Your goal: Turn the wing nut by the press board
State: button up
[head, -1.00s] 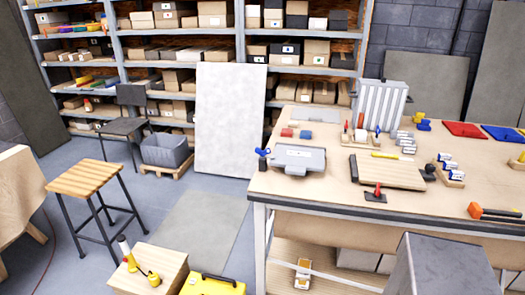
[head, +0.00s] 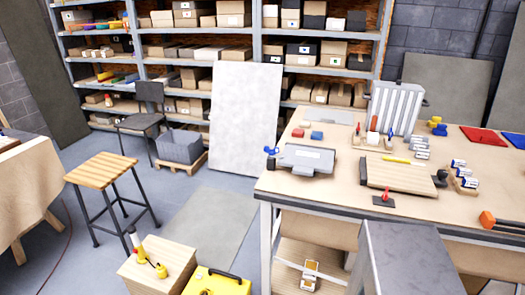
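My gripper is not in view. A wooden board (head: 400,173) with a black knob (head: 440,178) at its right end lies on the workbench (head: 315,205); it may be the press board. A small red upright piece (head: 384,194) on a dark base stands just in front of the board, apart from it. It may be the wing nut, but its shape is too small to tell. A blue winged piece (head: 271,150) sits at the left end of a grey case (head: 303,161), left of the board. Yellow knob-like pieces (head: 437,123) stand behind.
A grey box-shaped block (head: 415,250) stands close in front of the bench. A wooden stool (head: 102,170), a wooden crate (head: 157,270) and a yellow toolbox (head: 216,284) are at left. Floor shows between stool and bench. An orange-ended tool (head: 488,220) lies at the bench's right.

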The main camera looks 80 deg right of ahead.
aim_at(271, 153)
jog(key=u, duration=0.15)
jog(key=k, duration=2.3)
jog(key=z, duration=0.8)
jog(key=i, duration=0.7)
jog(key=u, duration=0.05)
